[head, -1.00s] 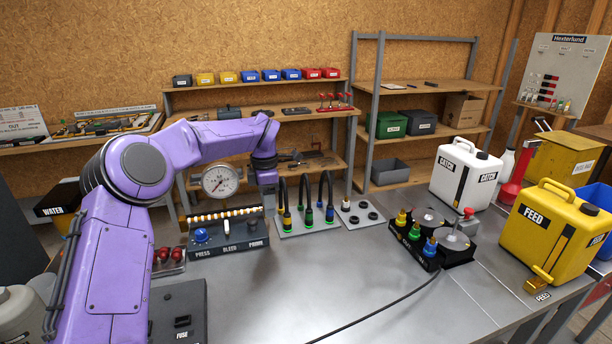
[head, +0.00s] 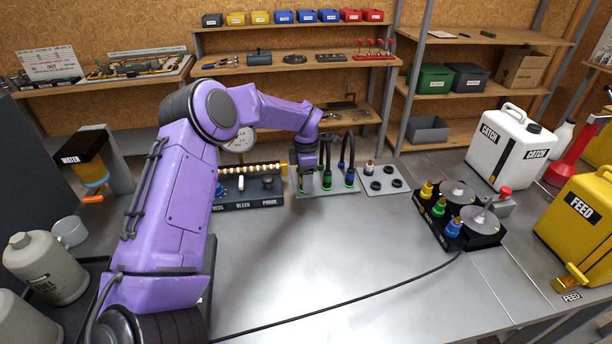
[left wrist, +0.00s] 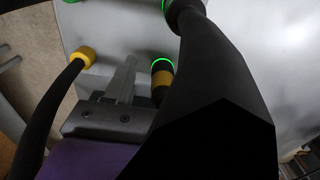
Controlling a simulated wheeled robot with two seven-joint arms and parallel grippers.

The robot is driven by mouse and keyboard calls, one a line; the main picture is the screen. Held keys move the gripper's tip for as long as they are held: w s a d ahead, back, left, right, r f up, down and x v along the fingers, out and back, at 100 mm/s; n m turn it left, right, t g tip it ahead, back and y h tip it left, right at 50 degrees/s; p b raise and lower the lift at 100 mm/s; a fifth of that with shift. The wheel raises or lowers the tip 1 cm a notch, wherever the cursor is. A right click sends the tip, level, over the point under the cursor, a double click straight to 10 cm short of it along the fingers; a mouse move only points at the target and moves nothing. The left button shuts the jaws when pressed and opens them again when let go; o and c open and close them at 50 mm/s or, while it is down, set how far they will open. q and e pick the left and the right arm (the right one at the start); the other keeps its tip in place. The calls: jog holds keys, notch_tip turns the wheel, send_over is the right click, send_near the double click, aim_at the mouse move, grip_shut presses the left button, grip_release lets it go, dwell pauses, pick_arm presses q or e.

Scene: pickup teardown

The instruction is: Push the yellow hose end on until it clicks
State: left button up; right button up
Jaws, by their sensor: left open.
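My left gripper (head: 306,177) points down at the left end of the grey hose plate (head: 335,189). It is open and hides the yellow hose in the head view. In the left wrist view its metal finger (left wrist: 122,85) shows beside a black hose end with a yellow band (left wrist: 161,88), which has a lit green ring at its tip. A yellow collar (left wrist: 86,56) on another black hose stretch shows to the left. I see no hose gripped; how fully the yellow end is seated I cannot tell. My right gripper is not in view.
A control box (head: 248,190) is at the left, and a plate with black rings (head: 384,182) at the right. A black cable (head: 352,298) crosses the clear bench.

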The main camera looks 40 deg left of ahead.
pick_arm(q)
jog(key=shift+s+r, duration=0.3)
jog(key=shift+s, duration=0.2)
jog(key=shift+c, duration=0.3)
grip_shut()
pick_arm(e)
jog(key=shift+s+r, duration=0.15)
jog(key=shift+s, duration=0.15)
pick_arm(q)
jog(key=shift+f, duration=0.1)
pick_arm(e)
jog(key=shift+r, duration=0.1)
pick_arm(q)
jog(key=shift+w+r+p, duration=0.2)
jog(key=shift+r+p, duration=0.25)
jog(key=shift+r, duration=0.1)
jog(key=shift+d+r+p, duration=0.1)
jog(key=shift+r+p, duration=0.25)
jog(key=shift+r, duration=0.15)
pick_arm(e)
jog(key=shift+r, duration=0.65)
